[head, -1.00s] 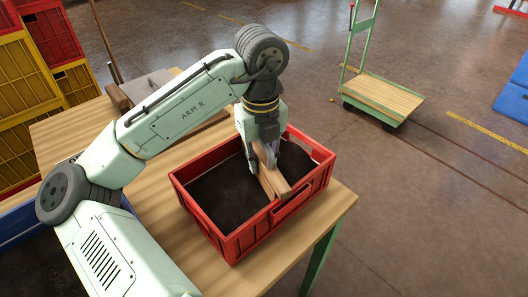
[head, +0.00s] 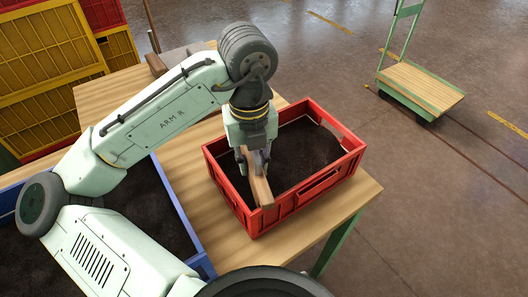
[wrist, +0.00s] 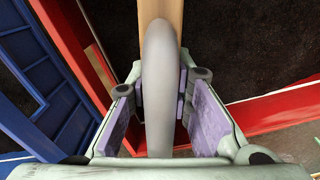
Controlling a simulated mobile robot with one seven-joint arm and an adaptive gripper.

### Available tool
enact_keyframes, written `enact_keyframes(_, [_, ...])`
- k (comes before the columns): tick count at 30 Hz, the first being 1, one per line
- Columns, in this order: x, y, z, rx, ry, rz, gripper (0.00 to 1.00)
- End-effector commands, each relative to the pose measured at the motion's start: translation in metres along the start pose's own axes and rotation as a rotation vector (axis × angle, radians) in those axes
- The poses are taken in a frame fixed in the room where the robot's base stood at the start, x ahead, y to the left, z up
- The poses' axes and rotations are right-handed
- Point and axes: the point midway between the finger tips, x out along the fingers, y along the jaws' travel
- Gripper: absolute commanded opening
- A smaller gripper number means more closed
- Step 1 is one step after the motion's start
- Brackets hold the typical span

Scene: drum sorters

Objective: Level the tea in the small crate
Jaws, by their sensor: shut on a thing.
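The small red crate (head: 322,188) stands on the wooden table with dark tea (head: 312,145) in it. My gripper (head: 254,162) is inside the crate near its left wall, pointing down. It is shut on a wooden scraper (head: 262,193), whose board runs roughly parallel to that wall. In the wrist view the scraper's grey grip (wrist: 160,75) passes between the finger pads, with the pale wooden edge above it. Tea (wrist: 250,45) shows to the right of the scraper. The board's lower edge is hidden, and my wrist covers part of the crate's left side.
A blue crate (head: 172,190) of dark tea is on the left, partly behind my arm. Yellow and red crates (head: 50,70) are stacked at the back left. A green trolley (head: 420,88) stands on the floor at the right. Bare table (head: 325,222) shows in front of the red crate.

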Motion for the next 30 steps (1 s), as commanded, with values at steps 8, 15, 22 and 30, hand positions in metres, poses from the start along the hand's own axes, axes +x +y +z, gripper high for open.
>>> enact_keyframes(8, [-0.001,0.027,-0.009,-0.003,0.0,-0.001,0.0])
enact_keyframes(15, [0.0,0.051,-0.015,-0.004,0.0,0.0,0.0])
enact_keyframes(22, [-0.022,0.044,-0.013,0.002,-0.001,0.001,0.0])
enact_keyframes(30, [-0.045,0.036,-0.011,0.0,-0.002,0.001,0.0])
